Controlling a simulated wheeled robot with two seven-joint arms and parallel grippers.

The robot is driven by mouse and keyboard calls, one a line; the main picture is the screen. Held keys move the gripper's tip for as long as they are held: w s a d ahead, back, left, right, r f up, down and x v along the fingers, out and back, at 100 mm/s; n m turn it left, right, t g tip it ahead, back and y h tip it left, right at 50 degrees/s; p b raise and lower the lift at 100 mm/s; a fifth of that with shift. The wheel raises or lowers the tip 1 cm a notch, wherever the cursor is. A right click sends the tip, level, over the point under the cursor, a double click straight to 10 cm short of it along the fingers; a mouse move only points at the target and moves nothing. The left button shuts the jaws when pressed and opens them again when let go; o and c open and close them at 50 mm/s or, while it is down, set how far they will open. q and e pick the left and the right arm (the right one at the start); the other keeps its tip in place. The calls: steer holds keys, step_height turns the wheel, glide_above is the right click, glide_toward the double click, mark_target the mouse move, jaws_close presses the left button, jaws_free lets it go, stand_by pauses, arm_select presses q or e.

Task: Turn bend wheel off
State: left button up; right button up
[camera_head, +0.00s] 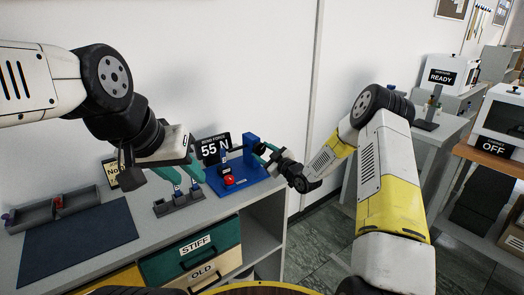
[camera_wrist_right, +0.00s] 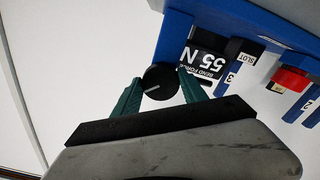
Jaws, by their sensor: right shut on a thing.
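The blue bend press (camera_head: 245,178) stands at the right end of the bench, with a black display (camera_head: 209,149) reading "BEND FORCE 55 N". In the right wrist view, the bend wheel (camera_wrist_right: 160,79) is a round black knob with a white pointer line, beside the display. My right gripper (camera_head: 263,152) is at the press's right side, and its green fingers are shut on the wheel, one on each side. In the head view my fingers hide most of the wheel. My left gripper (camera_head: 188,183) is open, fingers apart, above a small grey rack.
The small grey rack (camera_head: 178,205) stands left of the press. A red button (camera_head: 229,180) sits on the press front. A dark mat (camera_head: 75,240) and a grey tray (camera_head: 50,212) lie at left. Drawers (camera_head: 195,250) marked "STIFF" and "OLD" are below. Other machines stand far right.

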steer(key=n, duration=0.5)
steer(key=shift+d, duration=0.1)
steer(key=shift+n, duration=2.3)
steer(key=o, duration=1.4)
steer(key=shift+r, duration=0.1)
steer(key=shift+d, duration=0.1)
steer(key=v, duration=0.7)
steer(key=shift+s+d, duration=0.2)
steer(key=shift+s, duration=0.05)
